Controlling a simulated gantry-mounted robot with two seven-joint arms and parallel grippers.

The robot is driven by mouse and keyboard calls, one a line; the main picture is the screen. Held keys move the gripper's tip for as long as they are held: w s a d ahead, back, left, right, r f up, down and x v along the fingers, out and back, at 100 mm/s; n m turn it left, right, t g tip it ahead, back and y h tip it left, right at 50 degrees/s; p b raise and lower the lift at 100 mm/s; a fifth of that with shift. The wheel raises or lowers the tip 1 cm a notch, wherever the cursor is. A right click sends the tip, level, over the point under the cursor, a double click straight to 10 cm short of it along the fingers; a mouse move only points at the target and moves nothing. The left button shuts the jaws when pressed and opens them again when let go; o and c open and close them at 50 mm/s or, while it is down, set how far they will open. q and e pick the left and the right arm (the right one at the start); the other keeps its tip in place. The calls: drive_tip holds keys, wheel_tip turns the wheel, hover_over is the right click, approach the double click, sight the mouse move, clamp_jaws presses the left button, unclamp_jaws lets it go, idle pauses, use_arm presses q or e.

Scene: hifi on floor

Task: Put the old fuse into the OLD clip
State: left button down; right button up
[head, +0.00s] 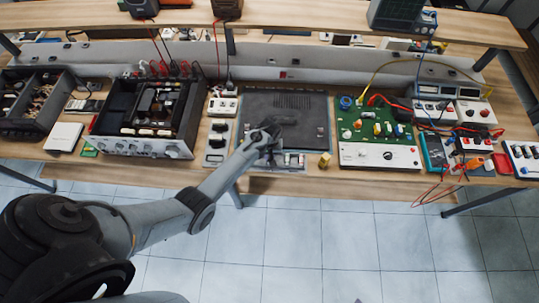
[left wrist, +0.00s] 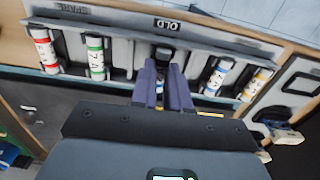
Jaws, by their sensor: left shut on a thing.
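The fuse rack (left wrist: 120,37) fills the top of the left wrist view, with an OLD label (left wrist: 166,24) and a SPARE label (left wrist: 74,9), both upside down. My left gripper (left wrist: 162,100) is shut on the old fuse (left wrist: 159,88), of which only a small light and blue part shows between the fingers. The dark OLD clip (left wrist: 163,54) lies just beyond the fingertips, below its label. I cannot tell whether the fuse touches it. In the head view my left gripper (head: 272,146) is over the bench's front edge, at the rack (head: 292,163). My right gripper is not in view.
Red (left wrist: 44,50) and green (left wrist: 95,57) banded fuses sit left of my fingers; blue (left wrist: 216,76) and yellow (left wrist: 256,84) ones sit right. A dark panel (head: 312,110) lies behind the rack. A green circuit board (head: 370,124) stands to the right, an open amplifier (head: 145,110) to the left.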

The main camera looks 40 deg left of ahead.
use_arm(q)
drive_tip(key=shift+f, duration=0.4)
idle(0.4)
drive_tip(key=c, duration=1)
unclamp_jaws()
drive_tip(key=shift+c, duration=0.2)
wheel_tip(320, 180, up, 11)
